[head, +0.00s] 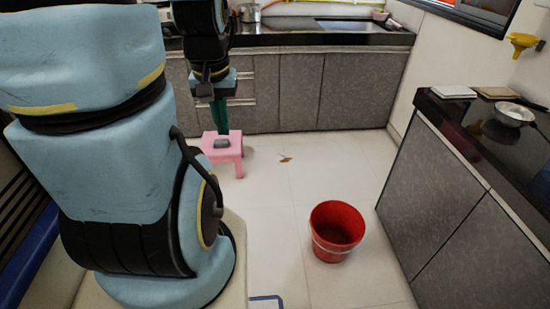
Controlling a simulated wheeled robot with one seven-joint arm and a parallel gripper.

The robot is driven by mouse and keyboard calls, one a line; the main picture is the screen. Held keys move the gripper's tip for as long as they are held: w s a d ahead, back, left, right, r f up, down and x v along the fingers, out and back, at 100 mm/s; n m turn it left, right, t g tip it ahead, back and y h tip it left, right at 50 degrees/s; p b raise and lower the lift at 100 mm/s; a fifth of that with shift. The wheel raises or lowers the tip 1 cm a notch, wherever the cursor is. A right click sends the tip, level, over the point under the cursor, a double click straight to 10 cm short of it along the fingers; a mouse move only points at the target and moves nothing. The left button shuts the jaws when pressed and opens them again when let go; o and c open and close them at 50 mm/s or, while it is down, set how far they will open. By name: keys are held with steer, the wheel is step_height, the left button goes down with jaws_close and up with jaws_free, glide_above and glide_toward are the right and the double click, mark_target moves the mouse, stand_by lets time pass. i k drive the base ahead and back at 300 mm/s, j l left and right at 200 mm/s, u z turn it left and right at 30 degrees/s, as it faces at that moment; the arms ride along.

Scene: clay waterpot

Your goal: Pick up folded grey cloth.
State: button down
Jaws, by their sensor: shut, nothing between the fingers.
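A small grey item (222,143), which looks like the folded grey cloth, lies on top of the pink stool (208,141) on the floor, left of the middle in the head view. My gripper (221,131) points down with its dark green fingers together and empty. Its fingertips show just above the grey item in the picture; I cannot tell whether they touch it. The fingers hide part of the stool's back edge.
A red bucket (336,232) stands on the pale floor, right of the stool. A dark-topped counter (462,128) on the right holds a pale flat folded item (454,92) and a pan (513,114). Grey cabinets (300,92) line the back. The floor between stool and bucket is mostly clear.

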mark_target(222, 143)
steer(key=i+j+u, duration=0.25)
steer(key=i+u, duration=0.15)
steer(key=i, duration=0.75)
steer(key=i+l+u, duration=0.15)
steer(key=i+u, duration=0.3)
steer(key=i, duration=0.65)
